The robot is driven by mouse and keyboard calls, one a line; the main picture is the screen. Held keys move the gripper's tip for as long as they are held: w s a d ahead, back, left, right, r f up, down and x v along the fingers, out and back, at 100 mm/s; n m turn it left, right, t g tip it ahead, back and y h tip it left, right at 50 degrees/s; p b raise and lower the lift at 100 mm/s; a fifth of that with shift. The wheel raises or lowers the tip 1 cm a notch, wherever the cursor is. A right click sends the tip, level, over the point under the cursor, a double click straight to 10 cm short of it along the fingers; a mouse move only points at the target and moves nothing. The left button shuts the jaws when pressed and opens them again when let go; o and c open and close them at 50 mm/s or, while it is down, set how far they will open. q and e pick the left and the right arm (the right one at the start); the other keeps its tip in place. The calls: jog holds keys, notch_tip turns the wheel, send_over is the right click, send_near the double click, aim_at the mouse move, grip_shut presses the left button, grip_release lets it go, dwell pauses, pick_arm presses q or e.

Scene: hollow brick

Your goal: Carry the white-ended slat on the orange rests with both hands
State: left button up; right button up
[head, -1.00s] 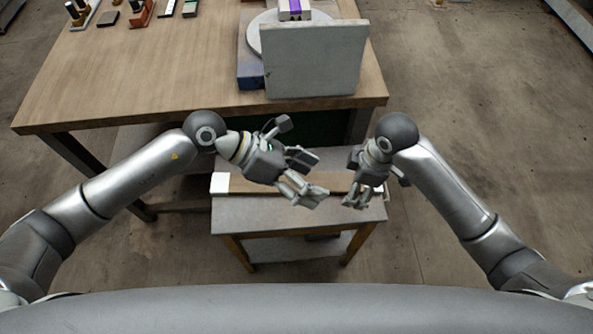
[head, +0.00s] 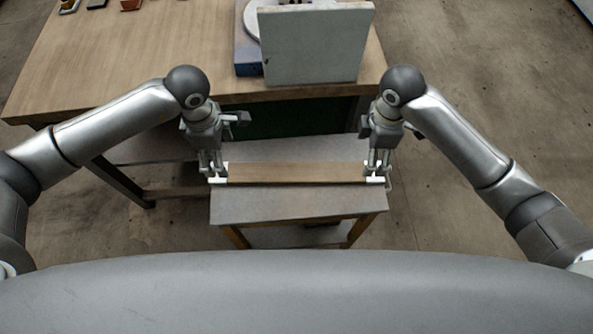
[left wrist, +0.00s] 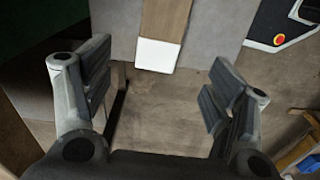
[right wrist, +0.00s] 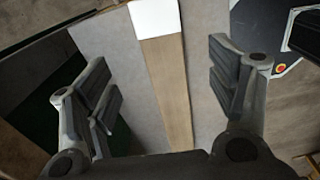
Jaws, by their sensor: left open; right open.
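The slat (head: 297,173) is a long brown board with white ends, lying crosswise on a small grey-topped table (head: 298,206). My left gripper (head: 214,168) is over its left end and my right gripper (head: 378,168) is over its right end. Both are open and empty. In the left wrist view the white end (left wrist: 157,55) shows between and beyond the spread fingers. In the right wrist view the slat (right wrist: 172,95) runs between the open fingers, its white end (right wrist: 155,18) at the top. I cannot make out the orange rests.
A larger wooden workbench (head: 150,70) stands behind the small table. An upright grey panel (head: 315,45) stands near its front edge, with a blue base (head: 247,65) beside it. An orange block (head: 130,4) is at the far left. Floor is clear on the right.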

pick_arm(q)
notch_tip(320, 180, down, 9)
jog(key=shift+f, duration=0.2)
pick_arm(e)
notch_tip(320, 180, down, 9)
jog(key=shift+f, duration=0.2)
pick_arm(q)
jog(key=c, duration=1.3)
pick_arm(e)
jog(key=c, duration=1.3)
